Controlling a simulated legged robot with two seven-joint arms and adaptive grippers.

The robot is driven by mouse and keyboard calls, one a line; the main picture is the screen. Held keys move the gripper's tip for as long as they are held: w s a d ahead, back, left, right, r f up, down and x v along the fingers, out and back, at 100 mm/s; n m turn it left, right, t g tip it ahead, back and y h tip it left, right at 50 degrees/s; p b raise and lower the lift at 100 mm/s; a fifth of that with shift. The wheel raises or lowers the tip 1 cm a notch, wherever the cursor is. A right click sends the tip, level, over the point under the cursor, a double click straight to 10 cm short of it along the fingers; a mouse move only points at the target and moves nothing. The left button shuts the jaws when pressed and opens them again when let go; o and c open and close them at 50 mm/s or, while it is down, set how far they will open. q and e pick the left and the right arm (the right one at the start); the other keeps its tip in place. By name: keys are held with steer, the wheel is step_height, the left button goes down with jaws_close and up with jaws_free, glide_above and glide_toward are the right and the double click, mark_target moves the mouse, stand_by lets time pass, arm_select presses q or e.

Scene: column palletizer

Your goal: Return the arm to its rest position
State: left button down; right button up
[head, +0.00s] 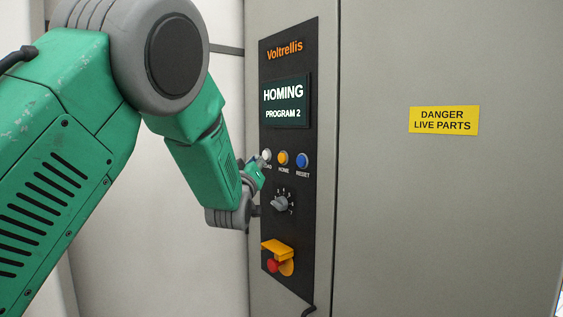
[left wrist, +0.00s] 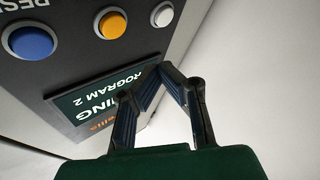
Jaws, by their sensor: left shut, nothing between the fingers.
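My left gripper (head: 256,172) is in front of the dark control panel (head: 286,222), beside its row of buttons. In the left wrist view its fingertips (left wrist: 162,68) meet, with nothing between them. The screen (head: 285,101) reads HOMING, PROGRAM 2. The white button (head: 266,154) is close to the gripper in the head view, with its label partly covered. To its right are the orange HOME button (head: 283,157) and the blue RESET button (head: 302,160). In the left wrist view the fingers overlap the screen and are apart from the white button (left wrist: 162,14). My right gripper is not in view.
A yellow danger sign (head: 443,120) is on the grey cabinet (head: 440,220). The space in front of the cabinet's right side looks clear.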

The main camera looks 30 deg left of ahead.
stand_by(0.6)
arm_select(q)
steer(key=s+d+f+m+g+h+b, duration=0.2)
steer(key=s+f+g, duration=0.15)
steer(key=f, duration=1.15)
steer(key=s+d+f+m+g+h+b, duration=0.1)
steer(key=s+d+f+m+g+b, duration=0.3)
steer(key=f, duration=1.1)
steer(key=s+d+f+g+h+b, duration=0.15)
steer(key=s+f, duration=0.45)
steer(key=f, duration=1)
steer(key=s+d+f+m+g+h+b, duration=0.1)
steer(key=s+d+f+g, duration=0.1)
steer(key=s+f, duration=0.5)
steer(key=s+d+f+m+g+h+b, duration=0.1)
steer(key=s+f+g, duration=0.4)
steer(key=s, duration=1)
steer(key=s+d+f+m+g+h+b, duration=0.1)
steer(key=s+d+f, duration=0.4)
steer(key=s+f, duration=0.5)
steer(key=shift+s+f+m+g+b, duration=0.15)
steer(key=shift+s+m+g+b, duration=0.45)
steer(key=shift+g+b, duration=0.55)
steer(key=shift+w, duration=0.15)
